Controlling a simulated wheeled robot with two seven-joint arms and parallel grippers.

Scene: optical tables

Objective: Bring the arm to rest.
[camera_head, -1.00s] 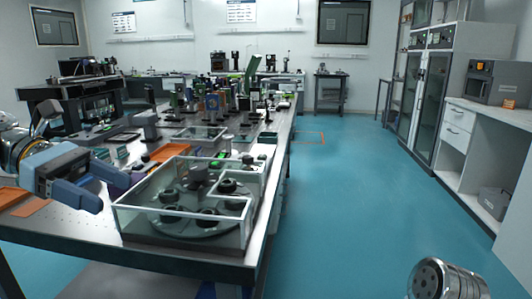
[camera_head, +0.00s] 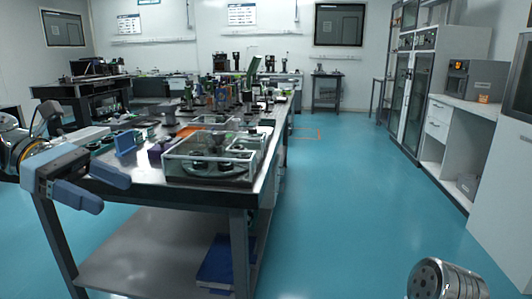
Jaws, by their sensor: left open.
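My left arm comes in from the left edge. Its gripper (camera_head: 114,194) is open, with two blue-grey fingers apart and nothing between them. It is in front of the near left corner of the optical table (camera_head: 150,189), clear of the things on top. My right gripper is not in view.
The table holds a clear-walled box (camera_head: 213,168) with round dark parts, a blue block (camera_head: 126,142) and several optical mounts. A blue object (camera_head: 216,262) lies on its lower shelf (camera_head: 150,250). Blue floor (camera_head: 360,220) is free to the right, up to cabinets (camera_head: 410,95) and a counter.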

